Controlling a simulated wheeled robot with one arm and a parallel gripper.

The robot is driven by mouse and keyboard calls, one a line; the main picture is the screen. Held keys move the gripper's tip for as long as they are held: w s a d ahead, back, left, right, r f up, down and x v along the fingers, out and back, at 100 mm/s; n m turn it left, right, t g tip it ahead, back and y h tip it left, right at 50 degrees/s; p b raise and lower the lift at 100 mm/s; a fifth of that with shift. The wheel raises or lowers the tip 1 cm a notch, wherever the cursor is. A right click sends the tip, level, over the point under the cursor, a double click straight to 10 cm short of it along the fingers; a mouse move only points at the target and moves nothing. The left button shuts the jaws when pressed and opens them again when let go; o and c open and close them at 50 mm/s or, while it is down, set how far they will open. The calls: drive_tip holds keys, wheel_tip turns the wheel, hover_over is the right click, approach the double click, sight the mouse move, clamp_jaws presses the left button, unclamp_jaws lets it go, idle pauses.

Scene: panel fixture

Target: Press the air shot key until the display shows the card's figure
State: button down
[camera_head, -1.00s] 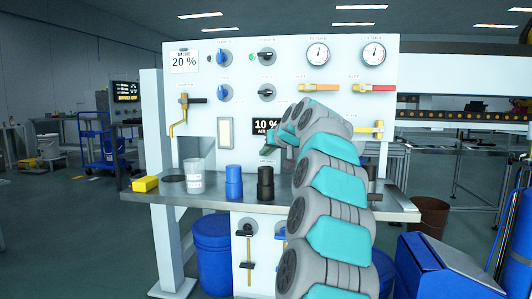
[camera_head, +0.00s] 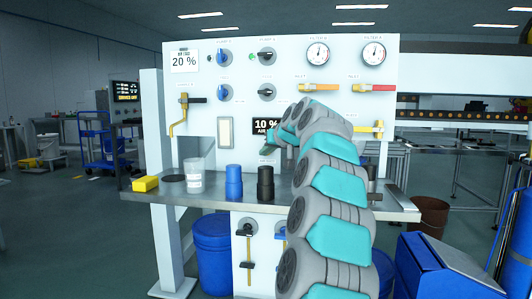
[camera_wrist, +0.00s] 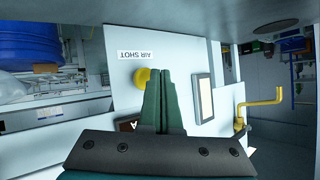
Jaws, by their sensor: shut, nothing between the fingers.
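The card (camera_head: 184,61) at the panel's top left reads 20 %. The display (camera_head: 265,126) at mid panel reads 10 %, with its lower part partly covered by my arm. In the wrist view, which is upside down, the yellow round air shot key (camera_wrist: 143,77) sits on the white panel beside the AIR SHOT label (camera_wrist: 136,55). My gripper (camera_wrist: 164,75) is shut and empty. Its fingertips overlap the key's edge in that view; I cannot tell whether they touch it. The key is hidden in the head view.
A steel shelf (camera_head: 300,202) juts out below the panel.

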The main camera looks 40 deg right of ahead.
drive_tip(key=shift+w, duration=0.1)
idle(0.5)
drive_tip(key=shift+w+d+p, duration=0.2)
drive_tip(key=shift+d+p, duration=0.1)
drive_tip(key=shift+w+d+p, duration=0.35)
drive_tip(key=shift+d+p, duration=0.1)
idle(0.9)
drive_tip(key=shift+s+a, duration=0.1)
idle(0.3)
drive_tip(key=shift+s+a+b, duration=0.55)
drive_tip(key=shift+a+b, duration=0.1)
drive_tip(key=shift+b, duration=0.05)
drive_tip(key=shift+a, duration=0.1)
